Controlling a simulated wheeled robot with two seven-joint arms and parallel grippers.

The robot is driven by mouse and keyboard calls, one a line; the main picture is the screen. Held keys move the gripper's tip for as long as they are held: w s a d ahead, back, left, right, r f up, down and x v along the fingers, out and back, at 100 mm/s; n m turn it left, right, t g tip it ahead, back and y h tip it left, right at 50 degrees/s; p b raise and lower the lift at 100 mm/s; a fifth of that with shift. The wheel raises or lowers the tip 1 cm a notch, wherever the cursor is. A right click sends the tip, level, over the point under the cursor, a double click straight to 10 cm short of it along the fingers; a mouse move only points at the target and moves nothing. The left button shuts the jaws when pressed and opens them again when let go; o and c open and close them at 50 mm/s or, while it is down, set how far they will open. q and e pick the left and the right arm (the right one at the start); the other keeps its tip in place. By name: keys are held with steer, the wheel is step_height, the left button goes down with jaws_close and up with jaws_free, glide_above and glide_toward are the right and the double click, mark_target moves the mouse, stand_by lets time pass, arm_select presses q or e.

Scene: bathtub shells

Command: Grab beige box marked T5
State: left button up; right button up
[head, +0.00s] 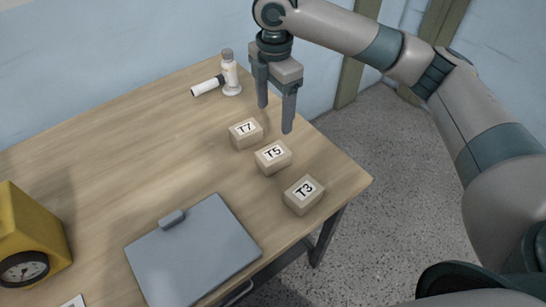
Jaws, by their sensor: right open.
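The beige box marked T5 (273,157) sits on the wooden table (120,140) near its right side, label up. It is the middle one of three alike beige boxes: T7 (246,133) is just behind it to the left, T3 (304,195) in front to the right. My right gripper (275,117) points down, open and empty. Its fingertips appear above and behind the boxes, apart from T5. My left gripper is not in view.
A white bottle with a grey cap (229,74) and a white cylinder (207,87) are at the back. A grey clipboard-like panel (193,255) lies in front. A yellow gauge housing (28,239) stands at the left. The table's right edge is close to the boxes.

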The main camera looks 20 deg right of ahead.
mark_target(273, 153)
step_height(273, 153, down, 12)
steer(key=p, duration=0.3)
steer(key=shift+r, duration=0.15)
steer(key=shift+s+f, duration=0.1)
steer(key=shift+f, duration=0.25)
step_height(273, 153, down, 3)
steer(key=shift+s+a+p, duration=0.1)
steer(key=shift+a+p, duration=0.05)
steer(key=shift+p, duration=0.85)
steer(key=shift+f, duration=0.75)
steer(key=shift+c, duration=0.6)
steer(key=c, duration=1.2)
steer(key=shift+o, duration=0.2)
